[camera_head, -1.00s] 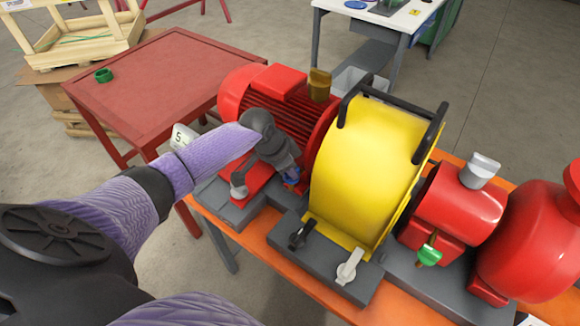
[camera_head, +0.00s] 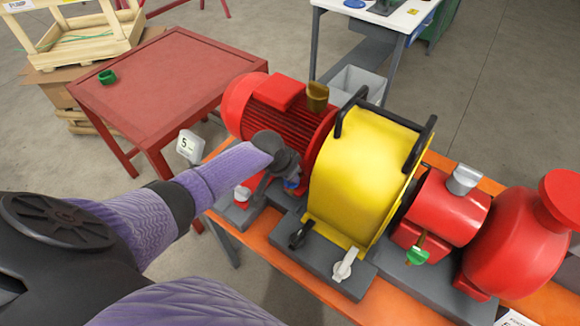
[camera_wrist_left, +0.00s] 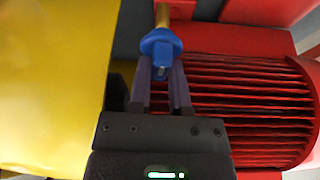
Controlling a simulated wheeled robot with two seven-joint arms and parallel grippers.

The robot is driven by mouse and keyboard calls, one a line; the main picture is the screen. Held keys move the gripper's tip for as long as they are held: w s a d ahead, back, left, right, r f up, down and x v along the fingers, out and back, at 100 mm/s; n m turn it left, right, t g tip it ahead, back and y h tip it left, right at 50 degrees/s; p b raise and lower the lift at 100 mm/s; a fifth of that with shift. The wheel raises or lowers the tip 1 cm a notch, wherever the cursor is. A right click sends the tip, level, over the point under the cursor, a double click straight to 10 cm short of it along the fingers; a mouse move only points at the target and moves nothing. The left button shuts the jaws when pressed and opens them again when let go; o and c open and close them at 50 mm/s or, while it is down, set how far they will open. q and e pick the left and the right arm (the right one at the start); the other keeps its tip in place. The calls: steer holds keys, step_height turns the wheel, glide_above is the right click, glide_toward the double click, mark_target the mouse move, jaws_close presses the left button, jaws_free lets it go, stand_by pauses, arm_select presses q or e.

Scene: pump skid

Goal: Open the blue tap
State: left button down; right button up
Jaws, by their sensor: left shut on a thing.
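The blue tap (camera_wrist_left: 158,45) has a blue body on a brass stem in the left wrist view, between the yellow guard and the red motor. In the head view only a small blue part (camera_head: 292,183) shows beside my grey wrist. My left gripper (camera_wrist_left: 160,82) is shut on the tap's lower, narrow part, one finger on each side. In the head view the arm hides most of the gripper. The handle's exact angle is hard to tell. My right gripper is not in view.
The yellow guard (camera_head: 362,178) and finned red motor (camera_wrist_left: 250,108) stand close on either side. A black tap (camera_head: 300,236), white tap (camera_head: 345,264) and green tap (camera_head: 417,256) sit farther right. A red table (camera_head: 165,82) with a green ring (camera_head: 106,77) stands behind.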

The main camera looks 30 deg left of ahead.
arm_select(q)
steer(key=shift+n+p, duration=0.45)
steer(key=shift+n, duration=0.25)
steer(key=c, duration=0.6)
jaws_free()
steer(key=shift+o, duration=0.2)
steer(key=p+v, duration=0.4)
steer(key=v, duration=0.6)
steer(key=shift+d, duration=0.25)
